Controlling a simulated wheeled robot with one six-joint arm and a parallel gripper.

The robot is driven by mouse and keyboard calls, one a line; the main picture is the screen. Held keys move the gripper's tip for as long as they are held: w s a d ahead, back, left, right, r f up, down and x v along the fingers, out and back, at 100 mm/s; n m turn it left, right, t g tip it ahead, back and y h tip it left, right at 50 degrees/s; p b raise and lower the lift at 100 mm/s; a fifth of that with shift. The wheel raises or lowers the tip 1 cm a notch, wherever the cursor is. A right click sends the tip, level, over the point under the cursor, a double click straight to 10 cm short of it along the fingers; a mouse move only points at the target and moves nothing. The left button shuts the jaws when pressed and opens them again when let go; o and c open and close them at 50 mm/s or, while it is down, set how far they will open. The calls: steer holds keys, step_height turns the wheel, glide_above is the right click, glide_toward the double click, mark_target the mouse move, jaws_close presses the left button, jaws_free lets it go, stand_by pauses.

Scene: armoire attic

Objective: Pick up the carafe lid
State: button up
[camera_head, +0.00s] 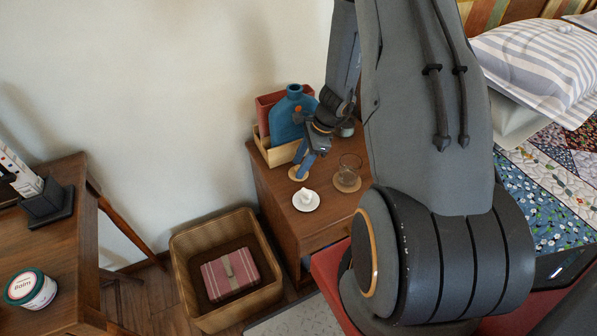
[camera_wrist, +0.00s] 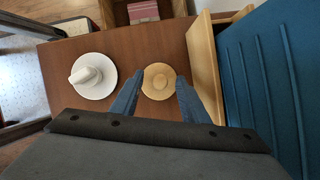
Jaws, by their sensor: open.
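The carafe lid (camera_wrist: 159,80), a small round tan wooden disc with a paler raised middle, lies on the brown nightstand. In the head view the lid (camera_head: 297,174) shows near the nightstand's left edge, partly covered by my fingers. My gripper (camera_head: 303,165) is open and empty above it, pointing down. In the wrist view the blue fingertips of my gripper (camera_wrist: 159,76) appear on either side of the lid. I cannot tell how high they are above it. A clear glass vessel (camera_head: 350,162), possibly the carafe, stands on a round tan coaster to the right.
A white saucer (camera_head: 306,207) with a small white object (camera_wrist: 85,75) sits close to the lid. A wooden box (camera_head: 283,153) with a blue bottle (camera_head: 285,122) stands behind.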

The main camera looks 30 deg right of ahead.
jaws_close()
steer(key=shift+r, duration=0.15)
